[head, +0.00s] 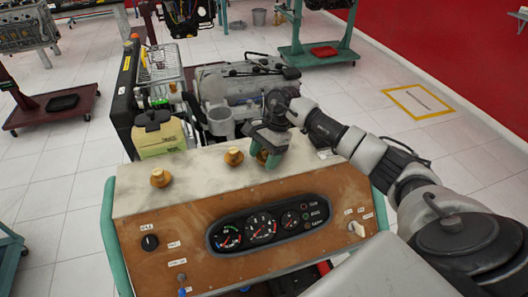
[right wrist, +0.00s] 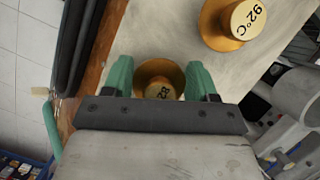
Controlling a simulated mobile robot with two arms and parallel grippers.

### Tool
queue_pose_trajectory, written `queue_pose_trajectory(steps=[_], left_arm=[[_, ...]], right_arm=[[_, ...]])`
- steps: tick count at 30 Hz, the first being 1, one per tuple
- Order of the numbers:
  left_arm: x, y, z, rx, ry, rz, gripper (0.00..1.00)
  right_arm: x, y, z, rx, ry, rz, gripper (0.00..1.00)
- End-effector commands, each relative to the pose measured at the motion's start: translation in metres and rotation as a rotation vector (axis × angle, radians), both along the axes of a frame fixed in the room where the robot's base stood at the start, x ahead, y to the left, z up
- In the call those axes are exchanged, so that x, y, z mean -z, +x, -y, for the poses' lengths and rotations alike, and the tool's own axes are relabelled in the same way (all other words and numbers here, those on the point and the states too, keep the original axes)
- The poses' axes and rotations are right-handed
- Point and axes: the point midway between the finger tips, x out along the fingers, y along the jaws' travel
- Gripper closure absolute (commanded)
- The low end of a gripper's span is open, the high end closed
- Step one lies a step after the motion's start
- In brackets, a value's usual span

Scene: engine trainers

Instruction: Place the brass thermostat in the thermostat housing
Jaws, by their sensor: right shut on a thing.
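My right gripper (head: 266,152) has green fingers and is shut on a brass thermostat (right wrist: 158,88) at the right part of the console's top. In the right wrist view its label is partly hidden and seems to read 82. I cannot tell whether it is lifted off the surface. A second brass thermostat (head: 233,156) stands just left of the gripper; in the right wrist view the nearer one reads 92°C (right wrist: 240,24). A third brass thermostat (head: 160,178) stands farther left. A grey round cylinder (head: 221,123) stands behind the console; I cannot tell whether it is the thermostat housing. My left gripper is out of view.
The console's pale top (head: 195,175) is clear between the thermostats. Its front carries a gauge cluster (head: 262,229) and knobs. An engine (head: 240,85) and a yellowish tank (head: 158,134) stand close behind. Green handles flank the console. Other engine stands are farther back.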

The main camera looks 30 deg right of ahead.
Motion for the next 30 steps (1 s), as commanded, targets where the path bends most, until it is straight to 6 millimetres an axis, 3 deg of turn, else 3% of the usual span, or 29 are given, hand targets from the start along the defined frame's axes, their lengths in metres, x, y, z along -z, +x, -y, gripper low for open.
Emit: queue_pose_trajectory(steps=[8,9,13,24,26,30], left_arm=[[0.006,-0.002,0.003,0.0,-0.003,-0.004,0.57],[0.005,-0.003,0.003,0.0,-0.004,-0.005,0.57],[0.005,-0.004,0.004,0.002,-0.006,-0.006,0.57],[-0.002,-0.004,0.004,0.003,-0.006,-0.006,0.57],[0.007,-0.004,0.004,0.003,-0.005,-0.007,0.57],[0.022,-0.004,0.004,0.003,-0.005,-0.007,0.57]], right_arm=[[0.004,0.0,0.0,0.0,0.0,0.001,0.66],[0.003,0.0,0.0,0.0,0.0,0.0,0.38],[0.002,0.0,0.0,0.0,0.0,0.0,0.18],[-0.003,0.0,0.0,0.0,0.0,0.0,0.17],[-0.005,0.001,0.004,0.002,-0.001,0.004,0.17],[-0.029,0.003,0.015,0.002,-0.002,0.007,0.17]])
